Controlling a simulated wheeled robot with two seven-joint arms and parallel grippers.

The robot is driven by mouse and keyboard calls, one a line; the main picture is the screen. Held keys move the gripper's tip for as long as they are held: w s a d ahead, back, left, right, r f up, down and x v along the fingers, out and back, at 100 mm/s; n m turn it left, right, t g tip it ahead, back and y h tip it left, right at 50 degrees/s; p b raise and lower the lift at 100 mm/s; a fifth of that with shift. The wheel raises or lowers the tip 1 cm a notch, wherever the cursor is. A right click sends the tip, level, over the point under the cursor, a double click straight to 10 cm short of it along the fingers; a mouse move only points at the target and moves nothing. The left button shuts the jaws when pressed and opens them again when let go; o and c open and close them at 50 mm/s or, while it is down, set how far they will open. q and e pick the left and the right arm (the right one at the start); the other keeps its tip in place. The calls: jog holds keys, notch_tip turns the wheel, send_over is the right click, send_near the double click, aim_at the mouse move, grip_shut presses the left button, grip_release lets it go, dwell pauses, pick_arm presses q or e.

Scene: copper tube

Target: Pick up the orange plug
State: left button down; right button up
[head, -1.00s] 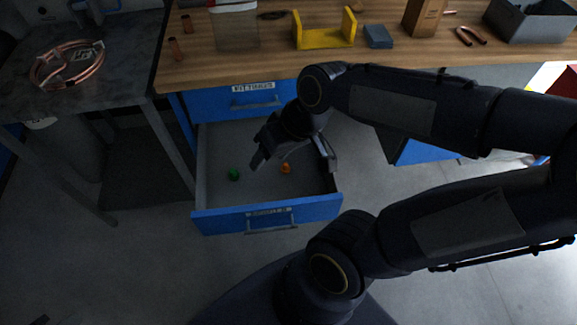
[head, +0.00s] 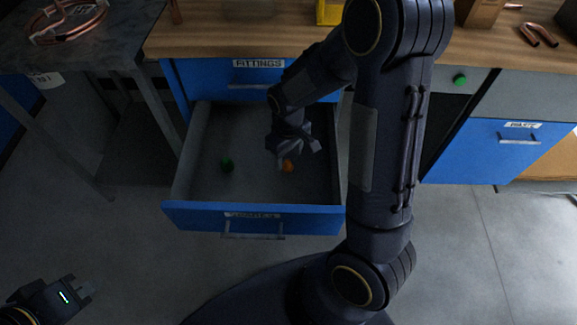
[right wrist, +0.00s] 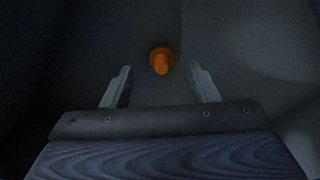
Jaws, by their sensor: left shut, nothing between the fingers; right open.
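The orange plug (head: 287,166) lies on the floor of the open blue drawer, right of its middle. In the right wrist view the orange plug (right wrist: 161,60) is centred just beyond the fingertips, between their lines. My right gripper (head: 297,160) reaches down into the drawer and partly covers the plug in the head view. In the right wrist view its fingers (right wrist: 160,78) are open with nothing between them. My left gripper (head: 85,290) is shut and empty at the lower left of the head view, away from the drawer.
The drawer walls surround my right gripper. The wooden bench (head: 220,35) stands above and behind. A dark table with a copper coil (head: 68,22) is at the left.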

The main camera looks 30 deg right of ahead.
aim_at(288, 161)
jog(key=shift+f+b, duration=0.3)
jog(key=shift+f, duration=1.3)
jog(key=shift+a, duration=0.1)
jog(key=shift+c, duration=0.3)
jog(key=c, duration=1)
